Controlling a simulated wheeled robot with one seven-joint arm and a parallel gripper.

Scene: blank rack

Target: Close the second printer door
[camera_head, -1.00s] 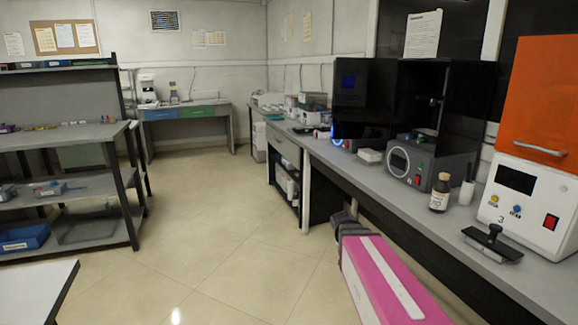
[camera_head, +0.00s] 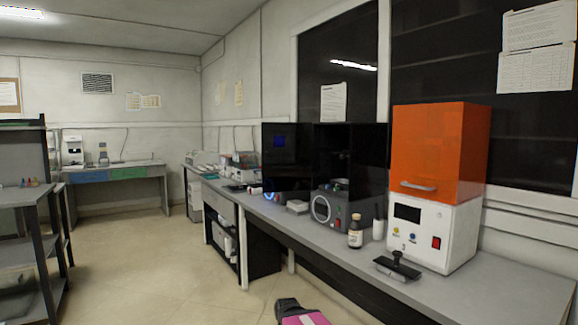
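The second printer (camera_head: 334,203) stands on the right-hand bench, with a dark grey base, a round dial and a red switch. Its tall black upper housing (camera_head: 365,150) faces the aisle, and the inside looks dark and exposed. A dark glossy panel (camera_head: 285,155) at its left looks like its door swung open, though it overlaps another unit behind, so its edges are hard to tell. My gripper (camera_head: 287,308) is at the bottom edge, at the end of my pink arm, well short of the printer. Its fingers cannot be made out.
A white printer with an orange cover (camera_head: 440,150) stands to the right. A shelf (camera_head: 30,196) stands at left; the floor between is clear.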

